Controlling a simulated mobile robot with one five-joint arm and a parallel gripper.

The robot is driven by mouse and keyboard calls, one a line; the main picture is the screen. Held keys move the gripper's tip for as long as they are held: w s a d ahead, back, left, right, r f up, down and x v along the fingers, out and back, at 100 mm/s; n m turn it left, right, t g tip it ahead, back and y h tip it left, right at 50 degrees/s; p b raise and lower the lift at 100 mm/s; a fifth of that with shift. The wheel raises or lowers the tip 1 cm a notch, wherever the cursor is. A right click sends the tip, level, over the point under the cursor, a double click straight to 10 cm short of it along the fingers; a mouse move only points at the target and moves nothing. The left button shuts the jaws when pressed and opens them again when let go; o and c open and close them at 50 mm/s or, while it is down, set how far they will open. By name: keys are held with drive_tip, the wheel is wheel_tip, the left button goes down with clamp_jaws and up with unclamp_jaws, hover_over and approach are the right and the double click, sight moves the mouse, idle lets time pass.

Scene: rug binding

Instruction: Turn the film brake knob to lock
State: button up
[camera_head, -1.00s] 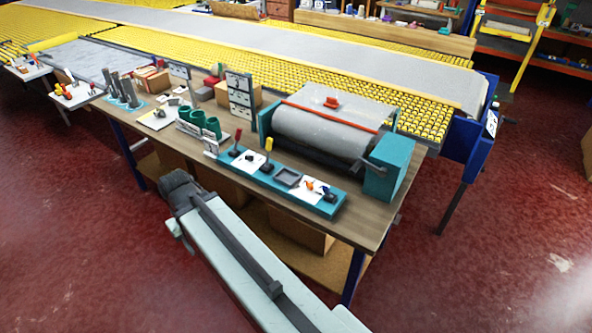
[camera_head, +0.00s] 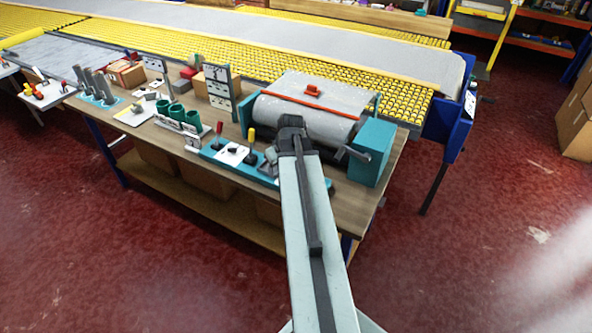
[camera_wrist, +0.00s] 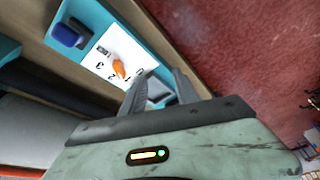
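The teal control strip (camera_head: 210,153) runs along the bench's front edge. In the wrist view, an orange pointer knob (camera_wrist: 119,69) sits on a white plate with numerals (camera_wrist: 104,56). No label readable here tells which is the film brake knob.
A dark blue button (camera_wrist: 68,34) is beside the numbered plate. The film roll (camera_head: 300,118) and teal end block (camera_head: 370,155) are behind and right.

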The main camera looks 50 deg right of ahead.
drive_tip(key=s+d, duration=0.4)
drive_tip(key=d, duration=0.3)
drive_tip(key=shift+m+h, duration=0.3)
drive_tip(key=b+x, duration=0.7)
drive_tip(key=shift+w+d+f, duration=0.1)
drive_tip(key=shift+w, duration=0.35)
clamp_jaws()
drive_tip(key=shift+w+t, duration=0.1)
drive_tip(key=shift+t, duration=0.2)
